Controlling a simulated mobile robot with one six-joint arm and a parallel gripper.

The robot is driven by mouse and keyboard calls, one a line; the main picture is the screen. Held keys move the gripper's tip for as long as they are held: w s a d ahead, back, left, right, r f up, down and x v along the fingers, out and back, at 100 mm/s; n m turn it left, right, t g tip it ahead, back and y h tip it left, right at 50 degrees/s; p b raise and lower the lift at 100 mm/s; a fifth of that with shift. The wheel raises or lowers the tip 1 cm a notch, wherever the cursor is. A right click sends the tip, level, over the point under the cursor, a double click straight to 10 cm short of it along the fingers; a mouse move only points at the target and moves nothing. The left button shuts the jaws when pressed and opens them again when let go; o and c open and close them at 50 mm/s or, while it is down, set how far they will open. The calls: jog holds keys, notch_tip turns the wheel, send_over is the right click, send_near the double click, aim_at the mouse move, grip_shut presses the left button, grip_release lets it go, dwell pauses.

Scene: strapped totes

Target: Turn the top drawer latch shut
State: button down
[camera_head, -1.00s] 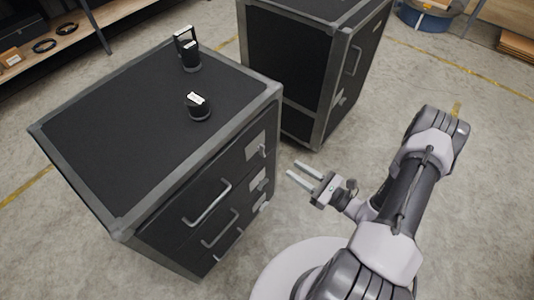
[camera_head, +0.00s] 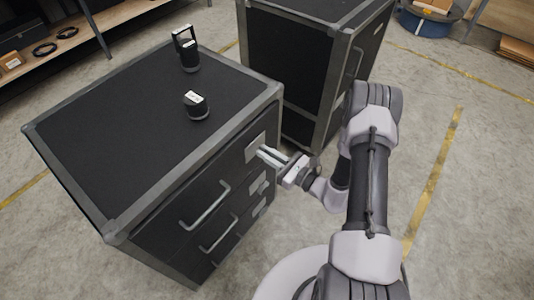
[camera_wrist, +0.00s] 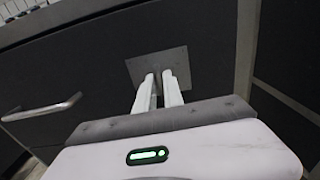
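The black drawer cabinet (camera_head: 130,120) has grey edge trim and stacked drawers. The top drawer (camera_head: 180,205) looks closed, with a bar handle (camera_head: 206,207) that also shows in the wrist view (camera_wrist: 42,110). The top drawer latch sits on a grey metal plate (camera_head: 254,147) at the drawer's right end; the plate also shows in the wrist view (camera_wrist: 180,60). My gripper (camera_head: 266,153) is at this plate, its fingers (camera_wrist: 161,84) close together with a narrow gap. They appear shut on the latch, whose lever they mostly hide, so its angle cannot be told.
A second black case (camera_head: 290,55) stands close behind my gripper. Lower latch plates (camera_head: 257,184) lie below it.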

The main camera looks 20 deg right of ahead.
dwell(0.4)
jog(key=m+p, duration=0.1)
jog(key=m, duration=0.5)
jog(key=m+p, duration=0.1)
jog(key=m, duration=0.5)
jog(key=m+p, duration=0.1)
jog(key=m, duration=0.4)
jog(key=shift+w+d+f+m, duration=0.2)
jog(key=shift+f+m, duration=0.1)
jog(key=shift+m, duration=0.1)
dwell(0.4)
jog(key=c, duration=1.6)
grip_release()
jog(key=shift+o, duration=0.2)
jog(key=shift+s+d, duration=0.1)
